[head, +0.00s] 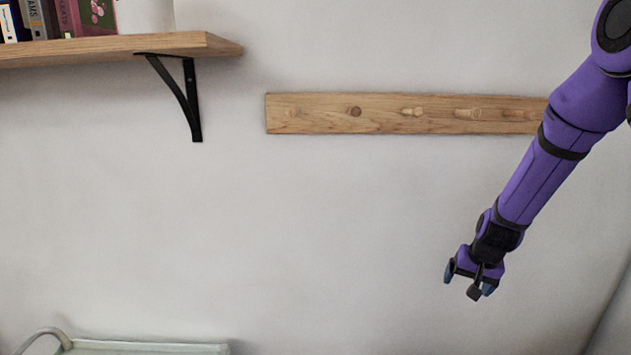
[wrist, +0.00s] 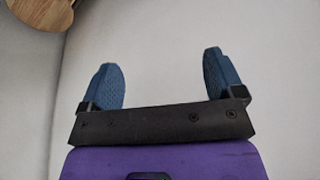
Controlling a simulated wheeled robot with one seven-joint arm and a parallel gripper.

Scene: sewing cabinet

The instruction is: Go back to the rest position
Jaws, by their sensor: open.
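My gripper (head: 468,280) hangs at the end of my purple arm on the right side of the head view, pointing down and left in front of the pale wall. In the wrist view my gripper (wrist: 164,78) shows two blue fingertips set wide apart. It is open, with nothing between the fingers but plain pale surface behind. No object is held.
A wooden peg rail (head: 385,114) is on the wall, its right end behind my arm. A wooden shelf (head: 120,47) with books is at upper left. A pale tray-like edge (head: 150,347) shows at bottom left. A round wooden piece (wrist: 42,12) shows in the wrist view.

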